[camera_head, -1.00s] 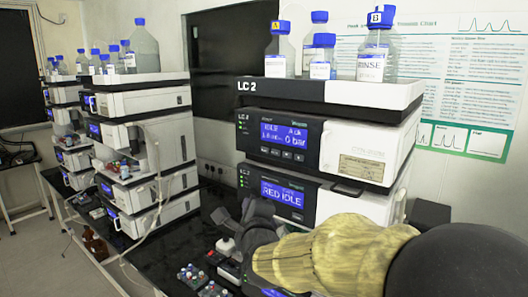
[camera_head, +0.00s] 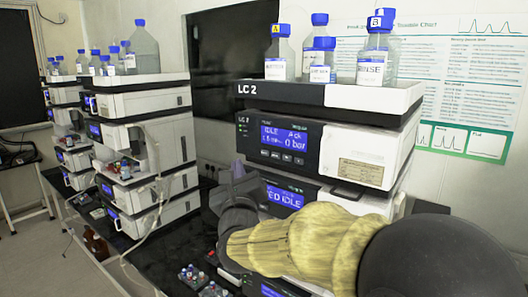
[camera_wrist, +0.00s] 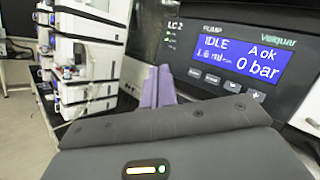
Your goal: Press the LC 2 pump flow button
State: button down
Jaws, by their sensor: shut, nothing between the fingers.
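The LC 2 pump (camera_head: 350,150) is the upper black-fronted module of the near stack. It also fills the right of the wrist view, labelled PUMP (camera_wrist: 212,28). Its blue screen (camera_wrist: 240,55) reads IDLE, A ok and 0 bar. A row of small buttons (camera_wrist: 222,84) lies under the screen and also shows in the head view (camera_head: 282,156); their labels are too small to read surely. My gripper (camera_head: 238,172) is shut and empty, with its purple fingers (camera_wrist: 158,85) upright. In the head view it shows lower left of the buttons. Contact with the panel is not visible.
Bottles (camera_head: 320,60) stand in the tray (camera_head: 375,95) on top of the near stack. A lower module with a blue screen (camera_head: 285,195) is partly behind my arm. Small vials (camera_head: 192,275) sit on the black bench. Another stack (camera_head: 140,135) stands left.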

jog(key=p, duration=0.1)
send_near(260, 148)
jog(key=w+a+r, duration=0.1)
jog(key=w+a, duration=0.1)
jog(key=w, duration=0.1)
jog(key=shift+w+d+r, duration=0.2)
jog(key=shift+w+r, duration=0.05)
jog(key=shift+w, duration=0.15)
dwell(0.7)
jog(key=shift+w+d+b, duration=0.2)
jog(key=shift+b, duration=0.45)
dwell(0.5)
jog(key=shift+w+d+b, duration=0.35)
jog(key=shift+w+b, duration=0.05)
jog(key=shift+b, duration=0.1)
dwell(0.9)
jog(key=shift+s+a, duration=0.1)
jog(key=shift+s+a+b, duration=0.45)
jog(key=shift+s+b, duration=0.1)
jog(key=shift+b, duration=0.2)
